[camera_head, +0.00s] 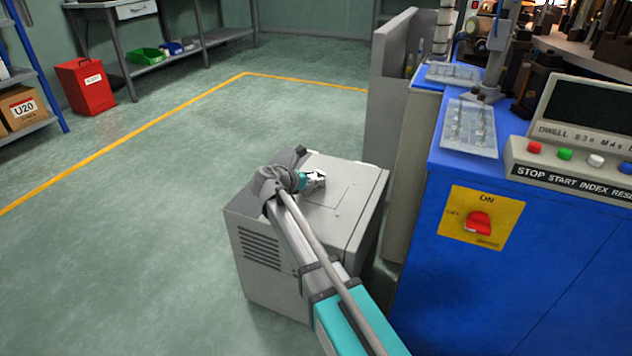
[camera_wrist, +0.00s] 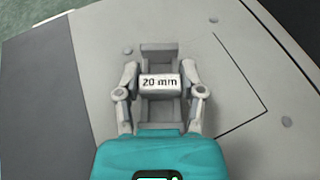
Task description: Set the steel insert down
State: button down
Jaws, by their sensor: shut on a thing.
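The steel insert (camera_wrist: 160,84) is a grey piece with a white face marked "20 mm". In the wrist view it sits between the two fingers of my gripper (camera_wrist: 160,92), which is shut on it. In the head view my gripper (camera_head: 314,180) is over the top of a grey cabinet (camera_head: 345,212). The insert is too small there to make out clearly. I cannot tell whether the insert touches the cabinet top.
The cabinet top around my gripper is bare, with a thin panel outline. A grey upright panel (camera_head: 388,100) and a blue machine (camera_head: 412,290) with a control box (camera_head: 560,160) stand to the right. Open floor lies to the left.

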jog(key=shift+f, duration=0.15)
jog(key=shift+c, duration=1)
grip_release()
jog(key=shift+r, duration=0.25)
jog(key=shift+s+a+r, duration=0.1)
jog(key=shift+s+a, duration=0.05)
jog(key=shift+s, duration=0.05)
jog(key=p+v, duration=0.4)
jog(key=v, duration=0.7)
jog(key=shift+s+a+r+p, duration=0.1)
jog(key=shift+a+r+p, duration=0.05)
jog(key=shift+p, duration=0.15)
